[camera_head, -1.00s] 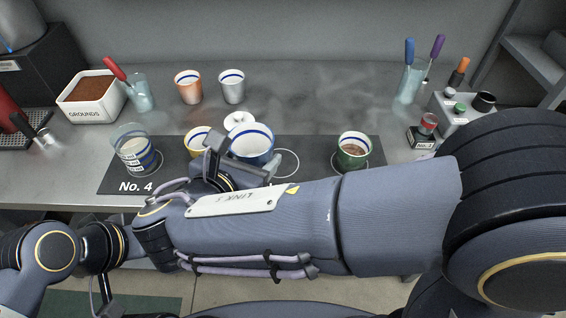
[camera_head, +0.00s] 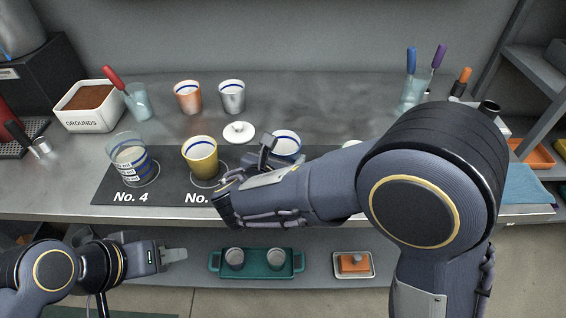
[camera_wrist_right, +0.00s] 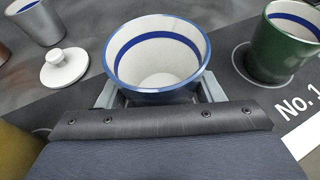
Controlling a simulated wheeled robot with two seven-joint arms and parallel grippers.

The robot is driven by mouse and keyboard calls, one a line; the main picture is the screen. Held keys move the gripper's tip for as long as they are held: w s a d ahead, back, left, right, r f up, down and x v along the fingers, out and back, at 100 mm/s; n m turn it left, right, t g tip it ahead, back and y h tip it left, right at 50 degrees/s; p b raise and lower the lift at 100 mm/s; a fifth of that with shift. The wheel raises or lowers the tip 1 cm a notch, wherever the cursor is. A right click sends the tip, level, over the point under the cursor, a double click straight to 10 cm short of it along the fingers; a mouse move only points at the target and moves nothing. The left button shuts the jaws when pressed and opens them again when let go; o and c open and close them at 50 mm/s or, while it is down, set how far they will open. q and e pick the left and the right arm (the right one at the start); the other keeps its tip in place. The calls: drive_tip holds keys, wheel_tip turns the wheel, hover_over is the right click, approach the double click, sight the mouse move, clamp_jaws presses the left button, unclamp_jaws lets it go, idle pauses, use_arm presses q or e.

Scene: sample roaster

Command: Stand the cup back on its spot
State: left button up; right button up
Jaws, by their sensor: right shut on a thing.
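A white cup with a blue rim and inner blue band (camera_head: 286,143) is held by my right gripper (camera_head: 268,158). In the right wrist view the blue cup (camera_wrist_right: 157,65) looks upright, with a grey finger at either side, and it is empty. My arm hides its base, so I cannot tell whether it touches the mat. A green cup (camera_wrist_right: 285,45) stands in a ring beside No. 1. My left gripper (camera_head: 174,256) is low at left, away from the cups.
A white lid (camera_head: 239,133) lies behind the mat, with copper (camera_head: 188,97) and silver (camera_head: 232,96) cups further back. A grounds box (camera_head: 90,106) stands left. A lower shelf holds a green tray (camera_head: 256,263) and a small dish (camera_head: 353,265).

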drive_tip(key=shift+f, duration=0.75)
drive_tip(key=shift+f, duration=0.1)
drive_tip(key=o, duration=0.7)
drive_tip(key=shift+f, duration=0.15)
drive_tip(key=o, duration=0.5)
